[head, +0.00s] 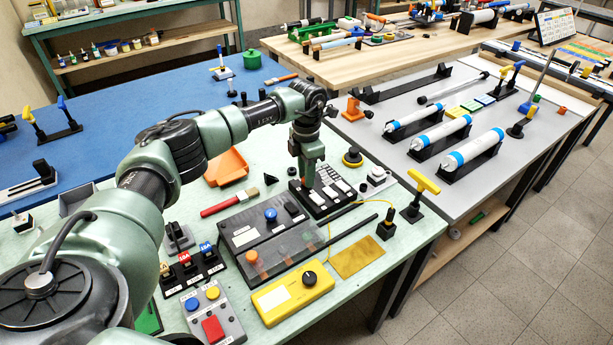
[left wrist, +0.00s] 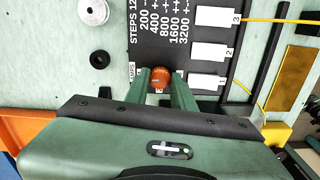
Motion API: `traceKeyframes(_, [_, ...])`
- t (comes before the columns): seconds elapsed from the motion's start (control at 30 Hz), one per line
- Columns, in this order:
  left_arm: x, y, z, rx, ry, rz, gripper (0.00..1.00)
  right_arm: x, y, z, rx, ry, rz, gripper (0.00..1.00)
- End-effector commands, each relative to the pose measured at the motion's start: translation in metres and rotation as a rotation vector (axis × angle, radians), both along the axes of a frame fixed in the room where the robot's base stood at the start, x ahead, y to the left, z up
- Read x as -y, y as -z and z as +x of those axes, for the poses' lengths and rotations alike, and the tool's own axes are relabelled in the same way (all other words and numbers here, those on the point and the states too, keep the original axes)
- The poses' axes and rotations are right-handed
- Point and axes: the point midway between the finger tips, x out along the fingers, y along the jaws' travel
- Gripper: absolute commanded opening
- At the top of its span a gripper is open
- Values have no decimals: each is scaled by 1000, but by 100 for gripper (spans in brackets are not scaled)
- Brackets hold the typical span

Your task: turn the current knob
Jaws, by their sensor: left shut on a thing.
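The current knob (left wrist: 160,75) is a small round orange knob at the edge of a black driver panel (left wrist: 165,40), beside a white label that seems to read AMPS. My left gripper (head: 309,183) points down over this panel (head: 322,209) in the head view. In the left wrist view its two green fingers stand on either side of the knob, shut on it. The gripper hides the knob in the head view and part of it in the wrist view. My right gripper is not in view.
White terminal blocks (left wrist: 210,52) sit on the panel, with a yellow wire (left wrist: 262,20) leading off. Close by are a yellow meter (head: 290,297), a clear-covered box (head: 285,250), a red-handled brush (head: 222,205) and an orange tray (head: 226,166). A yellow T-handle (head: 423,182) stands to the right.

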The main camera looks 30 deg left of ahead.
Motion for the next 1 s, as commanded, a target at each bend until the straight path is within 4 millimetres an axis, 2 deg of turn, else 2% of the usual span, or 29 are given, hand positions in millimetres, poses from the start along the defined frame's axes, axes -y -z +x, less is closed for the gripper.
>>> traceKeyframes(0.3, [0,0,0,0,79,0,0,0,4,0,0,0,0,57])
traceKeyframes(0.73, [0,0,0,0,87,1,0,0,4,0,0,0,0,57])
traceKeyframes(0.77, [0,0,0,0,87,1,30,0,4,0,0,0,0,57])
traceKeyframes(0.8, [0,0,0,0,87,1,41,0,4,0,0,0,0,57])
traceKeyframes(0.83, [0,0,0,1,86,0,46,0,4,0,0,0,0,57])
traceKeyframes(1.0, [0,0,0,0,86,0,46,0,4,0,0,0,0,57])
